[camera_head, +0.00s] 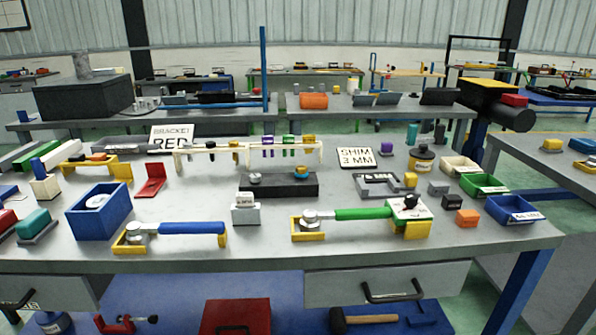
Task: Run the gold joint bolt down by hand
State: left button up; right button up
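A dark block (278,189) lies near the middle of the workbench. Neither of my grippers is in view, and nothing touches the bolts.
A blue-handled wrench (190,228) and a green-handled wrench (362,213) lie on yellow holders along the front. A small white-grey block (245,210) stands before the dark block. A rack (250,152) stands behind.

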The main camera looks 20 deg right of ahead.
aim_at(300, 171)
jog(key=k, duration=1)
jog(key=z, duration=1)
jog(key=i, duration=0.85)
jog(key=u, duration=0.55)
